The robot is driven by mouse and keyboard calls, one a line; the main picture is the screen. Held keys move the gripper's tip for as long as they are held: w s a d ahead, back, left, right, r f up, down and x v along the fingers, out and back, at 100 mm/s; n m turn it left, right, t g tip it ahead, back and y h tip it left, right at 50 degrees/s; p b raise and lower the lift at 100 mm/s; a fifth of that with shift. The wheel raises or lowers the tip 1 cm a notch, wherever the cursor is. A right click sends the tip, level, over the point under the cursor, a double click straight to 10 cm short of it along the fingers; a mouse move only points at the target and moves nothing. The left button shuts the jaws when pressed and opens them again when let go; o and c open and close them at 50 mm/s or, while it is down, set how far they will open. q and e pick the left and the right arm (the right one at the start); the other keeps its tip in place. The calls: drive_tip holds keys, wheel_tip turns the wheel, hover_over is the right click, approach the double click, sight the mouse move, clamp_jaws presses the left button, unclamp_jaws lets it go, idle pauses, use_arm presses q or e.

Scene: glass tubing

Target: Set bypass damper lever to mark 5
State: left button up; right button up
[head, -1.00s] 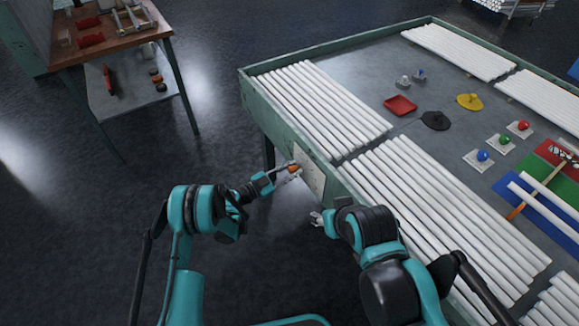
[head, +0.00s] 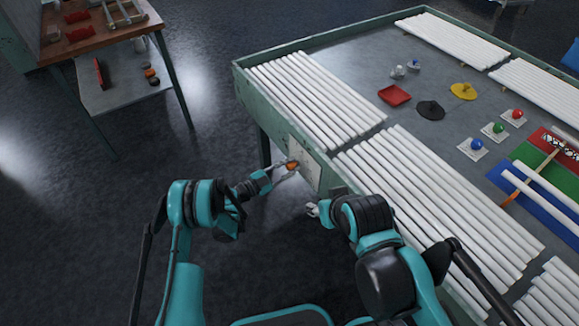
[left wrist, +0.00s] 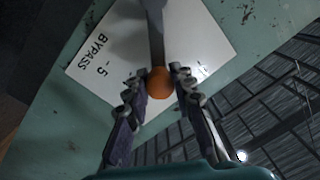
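The bypass lever is a grey bar (left wrist: 155,35) ending in an orange knob (left wrist: 158,83). It lies across a white plate (left wrist: 115,45) lettered BYPASS with a 5 at its left; a small mark near the plate's right part is unreadable. The knob (head: 292,165) also shows in the head view, in front of the plate (head: 306,170) on the table's side. My left gripper (left wrist: 159,84) has a finger on each side of the knob, close against it. My right gripper (head: 312,209) is small in view, empty, its fingers apart, below the plate.
The green-edged table (head: 262,112) carries rows of white tubes (head: 312,100), a red dish (head: 394,95) and coloured knobs on small plates. A wooden bench (head: 105,35) stands at the upper left. The floor between bench and table is clear.

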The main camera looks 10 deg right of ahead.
use_arm(q)
drive_tip(key=o, duration=0.4)
wheel_tip(320, 180, up, 10)
idle(0.4)
